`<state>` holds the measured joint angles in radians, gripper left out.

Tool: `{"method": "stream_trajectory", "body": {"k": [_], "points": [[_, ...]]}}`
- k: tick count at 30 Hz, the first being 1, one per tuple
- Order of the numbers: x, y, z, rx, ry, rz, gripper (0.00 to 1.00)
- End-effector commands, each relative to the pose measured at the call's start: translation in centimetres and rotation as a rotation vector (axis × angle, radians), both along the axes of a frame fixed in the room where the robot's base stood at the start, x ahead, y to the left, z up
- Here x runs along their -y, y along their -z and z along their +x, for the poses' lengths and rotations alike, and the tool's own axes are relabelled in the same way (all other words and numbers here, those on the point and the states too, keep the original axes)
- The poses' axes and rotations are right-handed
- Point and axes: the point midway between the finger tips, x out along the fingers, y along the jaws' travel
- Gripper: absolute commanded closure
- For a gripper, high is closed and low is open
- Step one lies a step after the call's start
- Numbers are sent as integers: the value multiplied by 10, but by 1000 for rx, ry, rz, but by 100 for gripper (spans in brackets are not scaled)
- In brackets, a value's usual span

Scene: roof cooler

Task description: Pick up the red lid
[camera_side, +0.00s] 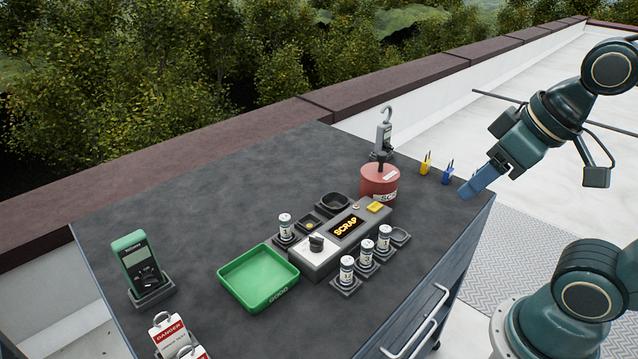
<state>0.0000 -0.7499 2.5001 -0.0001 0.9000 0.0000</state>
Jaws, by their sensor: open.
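The red lid (379,171) tops a red round container marked with a white label, towards the back right of the dark grey bench. A dark knob stands up from its top. My gripper (466,194) has blue fingers and is to the right of the red lid, above the bench's right edge. It is open, apart from the lid, with nothing seen between its fingers.
A grey device with a hook (384,135) stands behind the lid. Yellow (426,163) and blue (448,173) parts stand between lid and gripper. The bench's back left is clear.

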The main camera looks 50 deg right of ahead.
Motion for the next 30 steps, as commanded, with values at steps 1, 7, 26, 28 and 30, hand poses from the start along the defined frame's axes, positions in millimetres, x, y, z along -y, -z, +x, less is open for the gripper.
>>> {"method": "stream_trajectory", "body": {"k": [1, 7, 26, 28, 30], "points": [[0, 0, 0, 0, 0, 0, 50], [2, -5, 6, -10, 16, 4, 50], [40, -45, 108, -165, 256, 64, 50], [46, -46, 122, -186, 287, 71, 50], [54, -47, 137, -203, 320, 80, 50]]}}
